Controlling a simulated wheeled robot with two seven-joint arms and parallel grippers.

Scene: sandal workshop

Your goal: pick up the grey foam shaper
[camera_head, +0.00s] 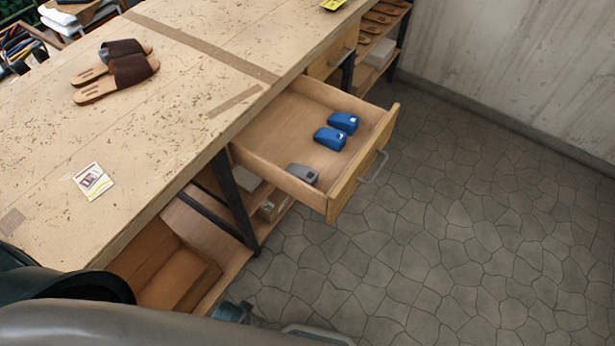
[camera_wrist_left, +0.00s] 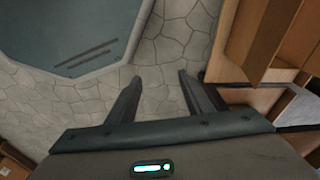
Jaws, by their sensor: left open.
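The grey foam shaper (camera_head: 303,173) lies in the near left corner of the open drawer (camera_head: 343,194), close to its front panel. Two blue shapers (camera_head: 330,138) (camera_head: 343,122) lie farther back in the same drawer, apart from the grey one. In the left wrist view my left gripper (camera_wrist_left: 160,80) is open and empty, its two fingers spread above the stone floor. No shaper shows in that view. In the head view my arm crosses the bottom left, and I cannot make out the left gripper's fingers. My right gripper is not in view.
The workbench (camera_head: 190,120) carries brown sandals (camera_head: 118,78) and a small card (camera_head: 93,181). The drawer juts out from under the bench over open stone floor (camera_head: 440,250). Wooden shelving (camera_wrist_left: 265,35) stands at the right of the wrist view.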

